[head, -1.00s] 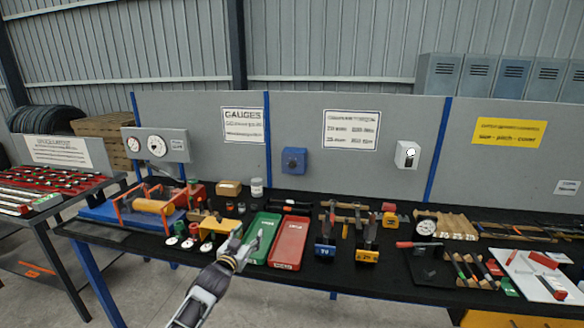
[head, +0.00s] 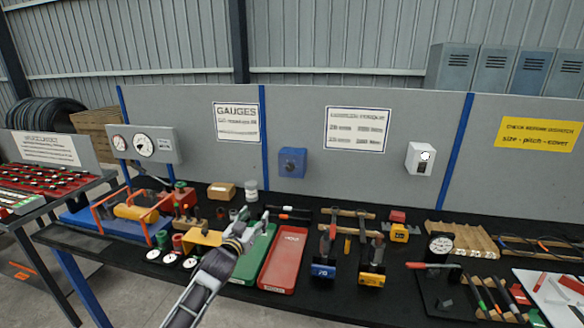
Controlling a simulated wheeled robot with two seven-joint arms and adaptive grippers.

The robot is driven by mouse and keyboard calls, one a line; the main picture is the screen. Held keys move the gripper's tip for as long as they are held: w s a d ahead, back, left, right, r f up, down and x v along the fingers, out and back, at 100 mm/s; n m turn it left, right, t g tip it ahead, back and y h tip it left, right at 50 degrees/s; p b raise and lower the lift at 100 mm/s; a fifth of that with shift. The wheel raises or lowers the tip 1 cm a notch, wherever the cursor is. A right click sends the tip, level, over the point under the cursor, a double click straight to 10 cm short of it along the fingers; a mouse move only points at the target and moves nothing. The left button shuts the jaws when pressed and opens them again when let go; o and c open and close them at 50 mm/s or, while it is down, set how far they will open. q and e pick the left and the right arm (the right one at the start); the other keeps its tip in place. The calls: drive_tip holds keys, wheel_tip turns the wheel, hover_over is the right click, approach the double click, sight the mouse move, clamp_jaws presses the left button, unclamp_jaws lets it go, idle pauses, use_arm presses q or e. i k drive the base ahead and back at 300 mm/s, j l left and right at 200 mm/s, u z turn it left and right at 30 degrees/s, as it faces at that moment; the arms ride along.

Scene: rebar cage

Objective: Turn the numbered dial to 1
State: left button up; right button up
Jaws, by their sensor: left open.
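A blue box with a dark round knob (head: 291,162) is mounted on the grey back panel, below and between two white signs. It looks like the dial, but its numbers and setting are too small to read. My left gripper (head: 252,222) is open and empty over the bench, beside the green tray (head: 256,250). It is below and to the left of the blue box, clear of it. My right gripper is not in view.
A white box with a round knob (head: 420,158) is on the panel farther right. The panel around the blue box is clear.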

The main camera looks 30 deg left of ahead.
sight(290, 167)
drive_tip(key=i+j, duration=0.1)
drive_tip(key=i, duration=0.35)
drive_tip(key=i+j, duration=0.1)
drive_tip(key=i, duration=0.3)
